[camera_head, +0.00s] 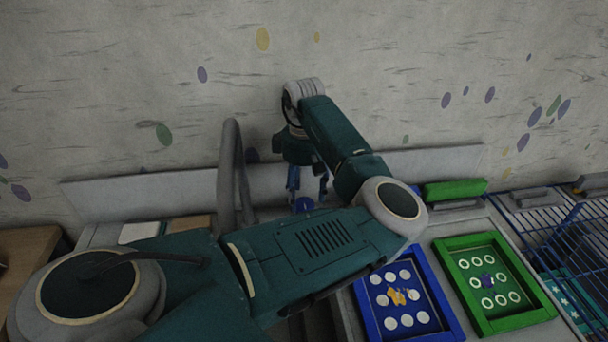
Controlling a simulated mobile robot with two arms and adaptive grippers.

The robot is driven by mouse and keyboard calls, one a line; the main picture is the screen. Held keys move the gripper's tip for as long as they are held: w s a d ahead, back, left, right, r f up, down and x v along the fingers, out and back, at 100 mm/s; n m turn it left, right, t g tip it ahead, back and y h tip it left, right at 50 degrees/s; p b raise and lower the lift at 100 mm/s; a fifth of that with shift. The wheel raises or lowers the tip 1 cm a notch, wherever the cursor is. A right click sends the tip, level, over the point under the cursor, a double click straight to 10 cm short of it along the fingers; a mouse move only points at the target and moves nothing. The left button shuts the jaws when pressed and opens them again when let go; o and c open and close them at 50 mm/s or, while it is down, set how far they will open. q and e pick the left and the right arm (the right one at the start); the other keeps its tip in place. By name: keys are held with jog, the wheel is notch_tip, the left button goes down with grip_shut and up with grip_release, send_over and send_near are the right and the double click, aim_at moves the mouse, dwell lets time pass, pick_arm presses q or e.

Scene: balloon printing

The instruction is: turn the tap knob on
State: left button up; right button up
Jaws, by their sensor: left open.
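My left gripper (307,190) points down by the wall, its two blue fingers apart. A small blue knob (304,204) shows low between the fingertips; I cannot tell whether they touch it. A grey curved tap spout (229,170) rises just left of the gripper. My left arm crosses the middle of the view and hides the sink area below the knob. My right gripper is not in view.
A blue-framed tray (452,318) and a green-framed tray (541,312), both with white circles, lie at the right. A green block (455,189) lies behind them. A blue wire rack (550,232) stands at far right. The paint-spotted wall (380,80) closes the back.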

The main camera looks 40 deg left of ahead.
aim_at(304, 202)
pick_arm(q)
notch_tip(304, 202, down, 2)
jog(key=shift+f, duration=0.6)
jog(key=c, duration=1.2)
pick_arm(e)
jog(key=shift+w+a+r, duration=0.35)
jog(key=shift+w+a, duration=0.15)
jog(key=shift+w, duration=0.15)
